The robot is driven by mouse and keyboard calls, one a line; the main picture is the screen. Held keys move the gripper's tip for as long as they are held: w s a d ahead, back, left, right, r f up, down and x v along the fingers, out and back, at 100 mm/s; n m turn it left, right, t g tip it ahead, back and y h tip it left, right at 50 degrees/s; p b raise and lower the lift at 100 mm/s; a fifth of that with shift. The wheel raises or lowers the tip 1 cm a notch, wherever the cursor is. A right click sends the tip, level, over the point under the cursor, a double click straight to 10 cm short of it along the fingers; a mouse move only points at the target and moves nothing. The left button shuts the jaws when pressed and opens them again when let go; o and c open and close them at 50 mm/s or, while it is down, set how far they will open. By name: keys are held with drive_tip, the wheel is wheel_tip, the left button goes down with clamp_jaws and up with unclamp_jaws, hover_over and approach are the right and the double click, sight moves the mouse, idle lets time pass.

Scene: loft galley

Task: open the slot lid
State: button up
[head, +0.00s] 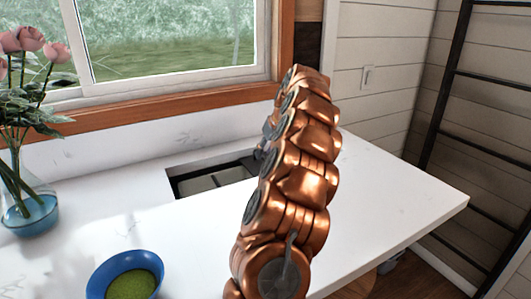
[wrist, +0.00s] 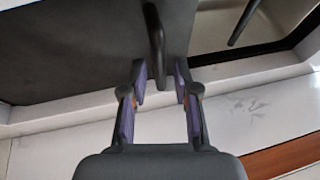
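In the wrist view my gripper (wrist: 160,72) is open, its two purple-padded fingers apart. A dark bar handle (wrist: 155,38) reaches down between the fingertips, with a gap visible on each side. The handle stands against a dark grey panel (wrist: 75,50), which looks like the slot lid. In the head view the slot (head: 176,193) is a dark rectangular recess in the white counter, with greyish panels (head: 197,184) inside. My copper arm covers its right end. Only a small part of my gripper (head: 268,128) shows beside the arm, too hidden to judge there.
A second dark handle (wrist: 243,22) stands to the right in the wrist view. A blue bowl (head: 98,285) with green contents and a glass vase (head: 30,215) of pink flowers stand on the left of the counter (head: 400,200). The counter's right part is clear. A window is behind.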

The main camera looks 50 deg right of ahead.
drive_tip(key=shift+o, duration=0.3)
drive_tip(key=v, duration=1.2)
idle(0.4)
idle(0.4)
